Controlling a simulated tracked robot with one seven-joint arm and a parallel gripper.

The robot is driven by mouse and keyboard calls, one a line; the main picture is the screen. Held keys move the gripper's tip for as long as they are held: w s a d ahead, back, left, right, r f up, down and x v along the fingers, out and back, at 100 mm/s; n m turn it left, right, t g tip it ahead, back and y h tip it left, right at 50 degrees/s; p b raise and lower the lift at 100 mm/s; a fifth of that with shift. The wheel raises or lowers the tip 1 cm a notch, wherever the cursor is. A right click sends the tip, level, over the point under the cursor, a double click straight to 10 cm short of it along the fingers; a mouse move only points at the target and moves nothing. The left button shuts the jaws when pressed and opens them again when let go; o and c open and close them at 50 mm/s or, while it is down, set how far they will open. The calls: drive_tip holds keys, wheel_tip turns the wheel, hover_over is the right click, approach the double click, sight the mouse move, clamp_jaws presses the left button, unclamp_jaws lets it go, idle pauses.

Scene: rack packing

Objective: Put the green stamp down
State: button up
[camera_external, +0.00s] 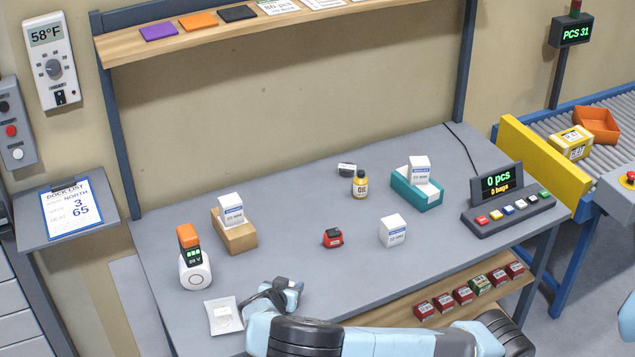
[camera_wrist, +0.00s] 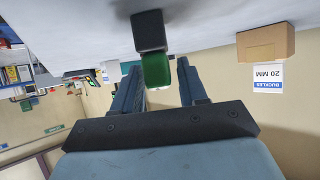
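The green stamp (camera_wrist: 157,72) shows in the wrist view between the two fingers of my gripper (camera_wrist: 158,78), which close on its sides. Its dark block-shaped part (camera_wrist: 149,31) points away from the wrist, against the grey table surface. In the external view my gripper (camera_external: 279,292) is low at the table's front edge, right of a clear bag. The fingers mostly hide the stamp there; only a dark part shows. I cannot tell whether it touches the table.
The clear bag (camera_external: 223,316) lies left of my gripper. A red stamp (camera_external: 333,238), a white box (camera_external: 392,231) and a dark stamp (camera_external: 347,169) stand farther back.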

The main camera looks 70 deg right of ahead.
drive_tip(key=shift+o, duration=1.1)
drive_tip(key=shift+r, duration=0.1)
drive_tip(key=v, duration=1.2)
drive_tip(key=s+a+r+n+t+y, duration=0.2)
drive_tip(key=s+r+n+y, duration=0.4)
drive_tip(key=s+r+n, duration=0.3)
drive_tip(key=s+a+r+n+t+y, duration=0.3)
drive_tip(key=s+r+n+y, duration=0.3)
drive_tip(key=s+r, duration=1)
drive_tip(key=s+n, duration=0.3)
drive_tip(key=s, duration=0.1)
drive_tip(key=shift+s+a+r+t, duration=0.25)
drive_tip(key=shift+s+a+t, duration=0.05)
drive_tip(key=shift+a, duration=0.05)
